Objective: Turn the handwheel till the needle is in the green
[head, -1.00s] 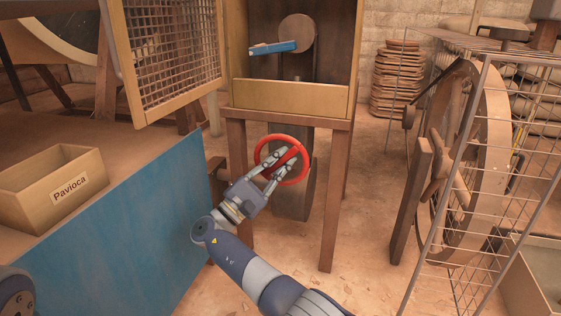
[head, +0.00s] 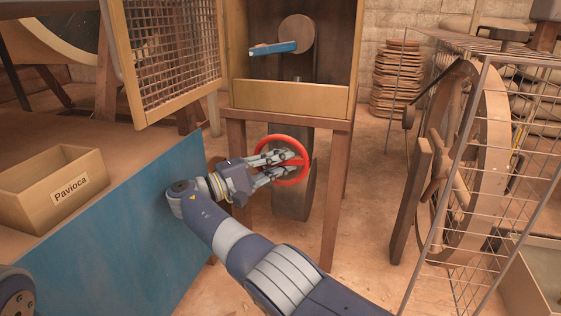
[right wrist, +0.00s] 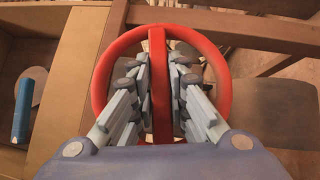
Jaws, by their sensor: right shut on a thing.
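The red handwheel (head: 304,172) sits on the front of the wooden press stand, below the open cabinet. My right gripper (head: 290,160) reaches it from the left and is shut on the wheel's spoke. In the right wrist view the red spoke (right wrist: 159,85) runs between the two fingers (right wrist: 160,80), inside the ring of the wheel. No gauge needle or green zone can be made out in either view. My left gripper is not in view.
A mesh door (head: 172,52) hangs open left of the cabinet (head: 290,97), which has a blue-handled object (head: 272,48) inside. A box labelled Pavioca (head: 50,190) stands on the blue-fronted table (head: 120,215). A wire cage (head: 470,160) with a large wooden wheel stands right.

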